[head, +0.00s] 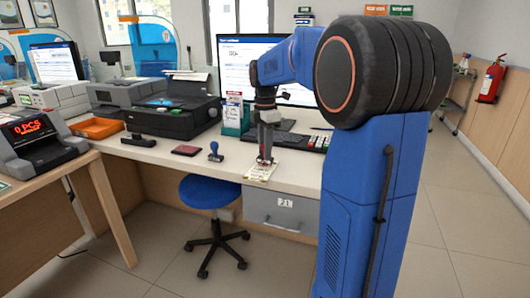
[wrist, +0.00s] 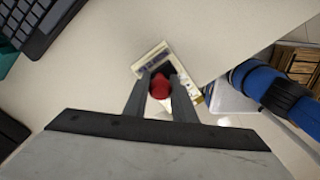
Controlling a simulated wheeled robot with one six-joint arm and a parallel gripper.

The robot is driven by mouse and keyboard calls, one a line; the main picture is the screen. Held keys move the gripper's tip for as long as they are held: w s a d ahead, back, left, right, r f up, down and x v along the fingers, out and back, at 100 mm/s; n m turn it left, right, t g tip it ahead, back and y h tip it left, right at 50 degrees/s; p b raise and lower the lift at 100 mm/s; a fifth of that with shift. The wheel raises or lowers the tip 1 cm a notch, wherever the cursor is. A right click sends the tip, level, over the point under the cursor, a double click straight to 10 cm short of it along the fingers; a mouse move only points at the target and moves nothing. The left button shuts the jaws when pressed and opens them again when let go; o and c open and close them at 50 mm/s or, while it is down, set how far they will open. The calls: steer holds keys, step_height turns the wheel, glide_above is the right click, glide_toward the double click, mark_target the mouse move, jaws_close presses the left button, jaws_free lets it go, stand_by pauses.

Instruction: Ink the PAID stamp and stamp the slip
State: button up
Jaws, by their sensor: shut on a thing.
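My gripper (head: 265,158) points down over the counter's front edge and is shut on a red-handled stamp, taken as the PAID stamp. In the wrist view the round red handle (wrist: 159,86) sits between the two fingers (wrist: 160,92). A pale printed slip (head: 260,174) lies on the counter under the gripper, and it also shows in the wrist view (wrist: 151,60). The stamp is over the slip; whether its base touches the paper cannot be told. A dark red ink pad (head: 187,150) lies to the left, apart from the gripper. Any lettering on the stamp is hidden.
A blue-handled stamp (head: 214,152) stands between the ink pad and the slip. A keyboard (head: 300,139) and monitor (head: 237,60) are behind the gripper. A black printer (head: 172,112) and orange tray (head: 97,128) are farther left. A blue stool (head: 208,191) stands before the counter.

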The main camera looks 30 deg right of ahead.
steer(key=shift+r, duration=2.95)
